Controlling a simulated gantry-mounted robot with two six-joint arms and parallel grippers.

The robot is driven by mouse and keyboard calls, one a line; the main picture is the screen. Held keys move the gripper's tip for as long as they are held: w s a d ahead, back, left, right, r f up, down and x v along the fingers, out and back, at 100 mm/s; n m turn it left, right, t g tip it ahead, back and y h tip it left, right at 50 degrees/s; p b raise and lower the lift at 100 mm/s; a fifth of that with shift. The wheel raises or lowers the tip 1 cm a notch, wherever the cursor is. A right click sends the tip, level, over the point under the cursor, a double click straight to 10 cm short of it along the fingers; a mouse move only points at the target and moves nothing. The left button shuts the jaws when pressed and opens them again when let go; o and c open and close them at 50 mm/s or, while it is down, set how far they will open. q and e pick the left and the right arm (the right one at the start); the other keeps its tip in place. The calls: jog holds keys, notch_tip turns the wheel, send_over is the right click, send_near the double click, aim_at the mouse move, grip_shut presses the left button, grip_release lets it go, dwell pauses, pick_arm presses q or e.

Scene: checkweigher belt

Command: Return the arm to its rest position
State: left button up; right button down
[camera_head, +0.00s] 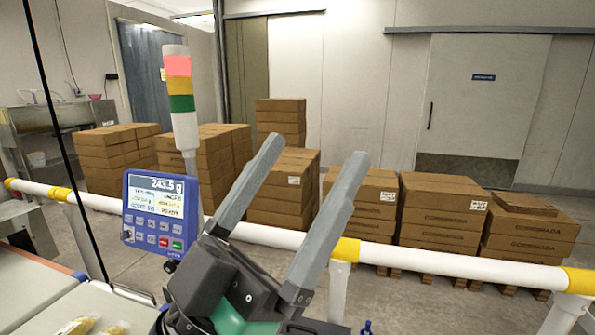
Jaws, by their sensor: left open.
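My left gripper (304,212) shows large at the bottom middle. Its two long grey fingers point up and stand wide apart, with nothing between them. The dark gripper body covers part of the white railing and the area below it. My right gripper is not in the view.
A blue weighing display (160,212) reading about 243.5 g stands just left of the gripper, by a signal tower (181,103). A white and yellow railing (420,260) crosses behind. Stacked cartons (440,215) stand beyond it. Yellowish packs (78,326) lie on a pale surface at lower left.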

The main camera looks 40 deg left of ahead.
pick_arm(q)
jog(key=shift+s+d+r+h, duration=0.2)
jog(key=shift+s+r+h, duration=0.1)
jog(key=shift+r, duration=0.2)
jog(key=shift+r, duration=0.1)
notch_tip(320, 180, up, 34)
jog(key=p, duration=3.4)
